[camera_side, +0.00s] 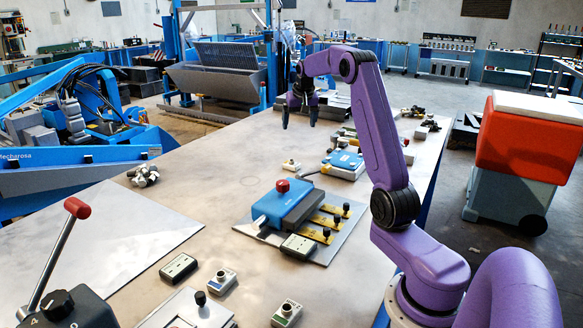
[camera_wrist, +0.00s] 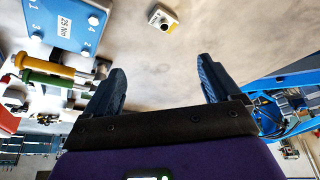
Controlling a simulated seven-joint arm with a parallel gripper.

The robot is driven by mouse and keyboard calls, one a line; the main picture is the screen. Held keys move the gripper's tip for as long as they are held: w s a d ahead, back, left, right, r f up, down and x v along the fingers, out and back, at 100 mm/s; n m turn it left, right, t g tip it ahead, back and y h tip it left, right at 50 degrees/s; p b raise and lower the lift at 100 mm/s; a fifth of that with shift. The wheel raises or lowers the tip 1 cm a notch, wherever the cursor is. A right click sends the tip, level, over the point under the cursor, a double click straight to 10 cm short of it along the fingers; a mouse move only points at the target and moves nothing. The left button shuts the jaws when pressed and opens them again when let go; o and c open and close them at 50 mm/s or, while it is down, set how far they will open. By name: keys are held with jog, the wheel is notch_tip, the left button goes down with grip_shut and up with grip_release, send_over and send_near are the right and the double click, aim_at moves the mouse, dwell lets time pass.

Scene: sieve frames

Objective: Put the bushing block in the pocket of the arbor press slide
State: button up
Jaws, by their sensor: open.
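My gripper (camera_side: 299,118) is open and empty, high over the far part of the table; its two fingers also show in the wrist view (camera_wrist: 164,88). A small pale block with a dark round bore (camera_side: 291,165), which looks like a bushing block, stands on the table nearer the side camera than my gripper. A similar block (camera_wrist: 162,18) shows beyond the fingertips in the wrist view. Two more such blocks (camera_side: 222,281) (camera_side: 287,313) stand at the front. A pale metal slide with a black knob (camera_side: 187,312), seemingly the arbor press slide, is cut off at the bottom; its pocket is unclear.
A black box with a red-tipped lever (camera_side: 68,308) is at front left. A blue fixture with a red knob (camera_side: 284,203) stands mid-table on a plate. A blue box (camera_side: 345,161) lies behind it; screwdrivers (camera_wrist: 55,72) show in the wrist view.

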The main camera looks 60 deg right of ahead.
send_over(293, 160)
jog(key=s+a, duration=0.1)
jog(key=s, duration=0.1)
notch_tip(293, 160, down, 11)
jog(key=shift+f, duration=0.1)
jog(key=shift+a+x, duration=0.2)
jog(key=shift+x, duration=1.15)
jog(key=shift+a+x, duration=0.2)
jog(key=shift+x, duration=1.1)
jog(key=shift+w, duration=0.1)
